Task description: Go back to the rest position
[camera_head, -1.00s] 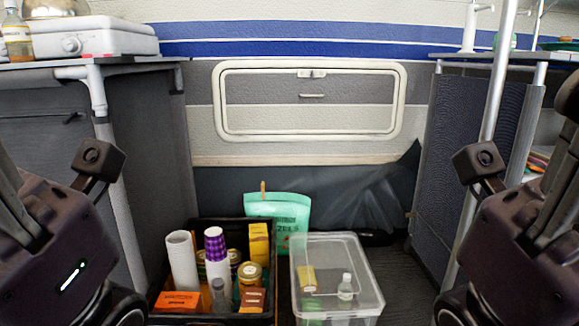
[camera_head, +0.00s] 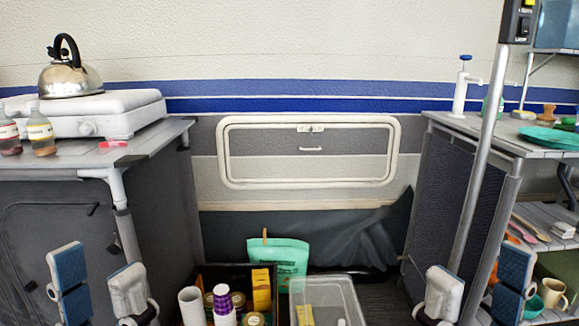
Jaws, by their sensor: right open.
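My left gripper (camera_head: 99,288) is at the lower left of the head view, in front of the grey left cabinet. Its two pale fingers stand apart with nothing between them; one shows blue pads. My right gripper (camera_head: 479,286) is at the lower right, in front of the right counter's dark side panel. Its fingers are also spread and empty, with blue pads showing on one. Both grippers point up. The arms behind them are below the picture's edge.
A black crate (camera_head: 207,271) with cups and jars and a clear bin (camera_head: 350,291) stand on the floor between the counters. A kettle (camera_head: 69,79) and bottles (camera_head: 40,131) are on the left counter. A metal pole (camera_head: 478,165) rises near my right gripper.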

